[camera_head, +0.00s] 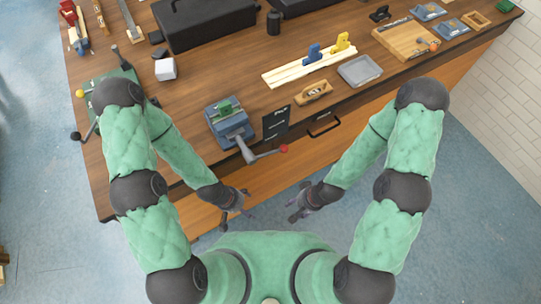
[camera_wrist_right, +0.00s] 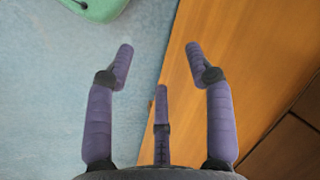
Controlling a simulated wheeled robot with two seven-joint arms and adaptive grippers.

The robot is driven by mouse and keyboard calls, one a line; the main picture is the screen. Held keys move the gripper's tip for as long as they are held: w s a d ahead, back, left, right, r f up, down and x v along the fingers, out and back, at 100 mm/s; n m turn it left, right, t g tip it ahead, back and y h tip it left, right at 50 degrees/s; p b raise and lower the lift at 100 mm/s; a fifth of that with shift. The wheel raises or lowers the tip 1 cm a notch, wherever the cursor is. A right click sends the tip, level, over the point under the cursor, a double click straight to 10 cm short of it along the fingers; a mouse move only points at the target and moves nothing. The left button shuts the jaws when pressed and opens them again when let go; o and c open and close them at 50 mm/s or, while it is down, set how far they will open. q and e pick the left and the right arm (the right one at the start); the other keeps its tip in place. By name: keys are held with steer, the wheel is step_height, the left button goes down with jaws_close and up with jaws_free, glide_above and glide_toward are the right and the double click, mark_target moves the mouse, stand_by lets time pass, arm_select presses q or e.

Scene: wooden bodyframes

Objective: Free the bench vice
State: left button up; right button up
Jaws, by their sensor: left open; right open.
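The bench vice (camera_head: 230,122) is blue-grey and sits at the front edge of the wooden workbench, left of centre in the head view. A green piece (camera_head: 226,107) lies at its jaws; I cannot tell how tightly it is held. Its grey handle (camera_head: 262,156) with a red end reaches out past the bench's front edge. My left gripper (camera_head: 236,208) is open and empty in front of the bench, below the vice in the picture. My right gripper (camera_head: 299,207) is open and empty to its right. Its spread fingers also show in the right wrist view (camera_wrist_right: 160,70), with nothing between them.
A dark card (camera_head: 276,123) stands just right of the vice. A wooden level (camera_head: 313,93), a grey tray (camera_head: 360,71) and pale strips with blue and yellow clamps (camera_head: 310,67) lie further right. A white cube (camera_head: 165,69) and a black toolbox (camera_head: 205,22) are behind.

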steer(key=n+t+y+b, duration=0.7)
steer(key=n+t+y, duration=0.1)
steer(key=n+t, duration=0.55)
glide_toward(284, 148)
steer(key=f, duration=0.1)
steer(key=shift+n+g, duration=0.25)
steer(key=shift+w+d+x, duration=0.1)
steer(key=shift+x, duration=2.55)
steer(key=shift+w+d+x, duration=0.1)
steer(key=shift+d+x, duration=0.05)
steer(key=shift+x, duration=2.45)
steer(key=shift+f, duration=0.15)
jaws_close()
